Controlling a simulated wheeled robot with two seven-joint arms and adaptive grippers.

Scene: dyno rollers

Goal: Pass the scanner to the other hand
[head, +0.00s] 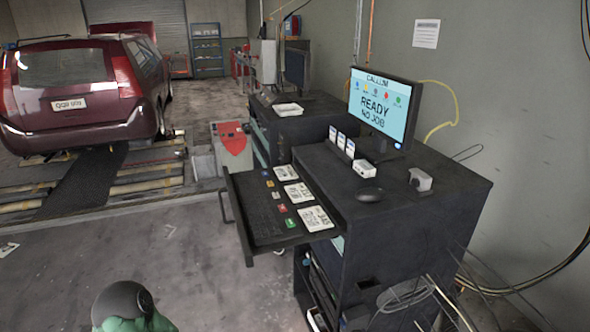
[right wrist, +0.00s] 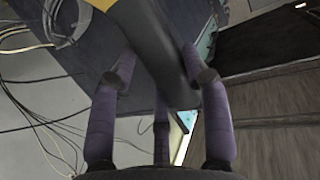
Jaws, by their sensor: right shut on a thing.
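The scanner (right wrist: 160,45), as far as I can tell, is the dark thing with a yellow band in the right wrist view. It runs from the top edge down between the fingers. My right gripper (right wrist: 160,90), with purple-grey fingers, is shut on it. Its far end is cut off by the picture edge. Neither the right gripper nor the scanner shows in the head view. A dark round part with green pieces below it, which looks like my left gripper (head: 124,308), is at the bottom left of the head view; its fingertips are hidden.
A dark cabinet (head: 440,225) has an open keyboard drawer (head: 243,228) jutting left. A monitor (head: 383,105), a mouse (head: 369,195) and a small grey device (head: 420,180) stand on top. Cables hang at the right.

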